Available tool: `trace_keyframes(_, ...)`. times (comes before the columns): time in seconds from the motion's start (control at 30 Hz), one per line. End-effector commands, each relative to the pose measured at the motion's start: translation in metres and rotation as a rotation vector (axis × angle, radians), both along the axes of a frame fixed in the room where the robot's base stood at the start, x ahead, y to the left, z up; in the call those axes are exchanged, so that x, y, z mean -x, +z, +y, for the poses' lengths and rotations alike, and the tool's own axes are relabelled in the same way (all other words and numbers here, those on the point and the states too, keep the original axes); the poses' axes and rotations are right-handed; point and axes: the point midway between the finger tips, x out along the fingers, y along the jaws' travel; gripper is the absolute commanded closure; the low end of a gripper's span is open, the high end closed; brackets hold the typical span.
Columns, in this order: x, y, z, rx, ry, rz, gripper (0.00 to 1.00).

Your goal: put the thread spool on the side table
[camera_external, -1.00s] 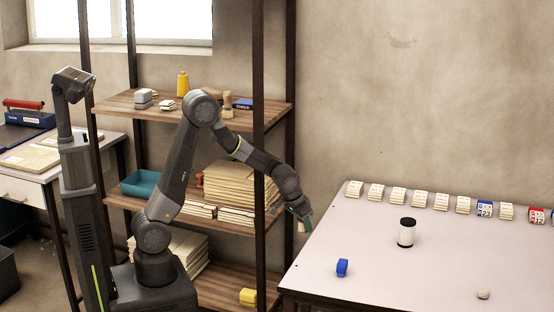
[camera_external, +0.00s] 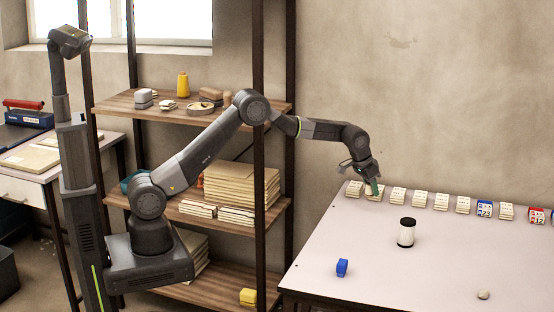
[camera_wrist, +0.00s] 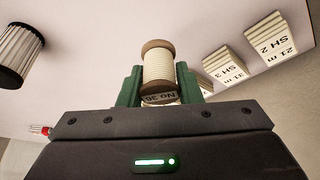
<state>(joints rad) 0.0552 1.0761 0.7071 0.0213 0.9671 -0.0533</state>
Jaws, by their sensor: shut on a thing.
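The thread spool (camera_wrist: 158,68), with cream thread and brown ends, is gripped between the green fingers of my gripper (camera_wrist: 158,82) in the wrist view. A label reading "No 36" shows at its lower end. In the external view my gripper (camera_external: 371,187) is over the back left part of the pale-topped table (camera_external: 365,235), close to the row of small labelled blocks; the spool is hard to make out there. Another table (camera_external: 40,172) stands at the far left. I cannot tell from the pictures which one is called the side table.
Labelled blocks (camera_external: 420,199) line the table's back edge. A black-and-white cylinder (camera_external: 406,233), a blue block (camera_external: 342,267) and a small stone (camera_external: 483,295) stand on the pale top, with free room between. A loaded shelf unit (camera_external: 258,150) stands behind my arm.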

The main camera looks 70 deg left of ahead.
Motion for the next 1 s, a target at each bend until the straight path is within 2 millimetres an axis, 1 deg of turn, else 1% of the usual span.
trace_keyframes(0.03,-0.011,0.008,-0.008,0.001,-0.017,0.001,0.9)
trace_keyframes(0.2,-0.041,0.014,-0.033,0.001,-0.072,0.001,0.9)
trace_keyframes(0.4,-0.065,0.018,-0.062,0.001,-0.132,0.0,0.9)
trace_keyframes(0.6,-0.074,0.018,-0.082,0.0,-0.172,-0.001,0.9)
trace_keyframes(0.77,-0.076,0.015,-0.088,0.0,-0.185,-0.001,0.9)
trace_keyframes(0.87,-0.077,0.008,-0.089,0.001,-0.187,-0.001,0.9)
trace_keyframes(1.0,-0.077,-0.008,-0.089,0.001,-0.187,-0.001,0.9)
